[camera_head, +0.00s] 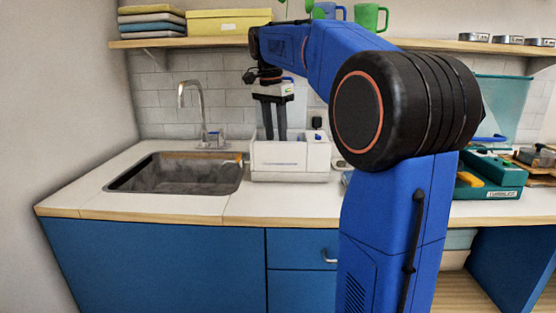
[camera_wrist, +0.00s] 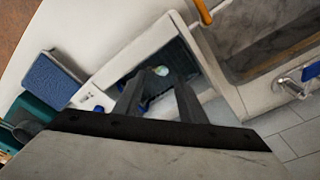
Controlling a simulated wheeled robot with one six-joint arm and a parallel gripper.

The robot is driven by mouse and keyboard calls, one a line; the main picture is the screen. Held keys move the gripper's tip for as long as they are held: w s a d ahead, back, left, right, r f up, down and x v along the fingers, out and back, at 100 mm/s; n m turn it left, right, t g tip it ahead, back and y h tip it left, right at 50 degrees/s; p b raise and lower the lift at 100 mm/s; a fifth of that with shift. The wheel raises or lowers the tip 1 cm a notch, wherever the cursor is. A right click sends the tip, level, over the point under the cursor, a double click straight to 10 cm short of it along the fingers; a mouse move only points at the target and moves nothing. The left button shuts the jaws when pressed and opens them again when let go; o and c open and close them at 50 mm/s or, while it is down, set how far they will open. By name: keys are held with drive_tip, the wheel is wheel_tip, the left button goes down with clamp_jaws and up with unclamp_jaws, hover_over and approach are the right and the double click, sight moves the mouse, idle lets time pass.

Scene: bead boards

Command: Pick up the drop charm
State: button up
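My gripper (camera_head: 274,138) points down with two dark fingers at the white box (camera_head: 290,160) on the counter. In the wrist view my gripper (camera_wrist: 159,82) shows its fingers apart, with a gap between them. A small pale, greenish-white piece (camera_wrist: 161,71) lies in the dark-floored compartment of the white box (camera_wrist: 118,66), seen between and just beyond the fingertips. It may be the drop charm; it is too small to tell its shape. A small blue thing (camera_wrist: 143,106) shows partly behind the left finger. The box's front wall hides its inside in the head view.
A sink (camera_head: 175,173) with a faucet (camera_head: 190,97) is left of the box. A shelf (camera_head: 220,41) runs above. A blue block (camera_wrist: 51,80) lies beside the box in the wrist view. A teal case (camera_head: 492,176) stands at the right.

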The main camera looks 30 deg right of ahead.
drive_tip(key=shift+w+d+f, duration=0.1)
drive_tip(key=shift+d+f, duration=0.1)
drive_tip(key=shift+f, duration=1.35)
drive_tip(key=shift+d+f, duration=0.2)
drive_tip(key=shift+f, duration=1.3)
drive_tip(key=shift+c, duration=0.2)
drive_tip(key=c, duration=0.7)
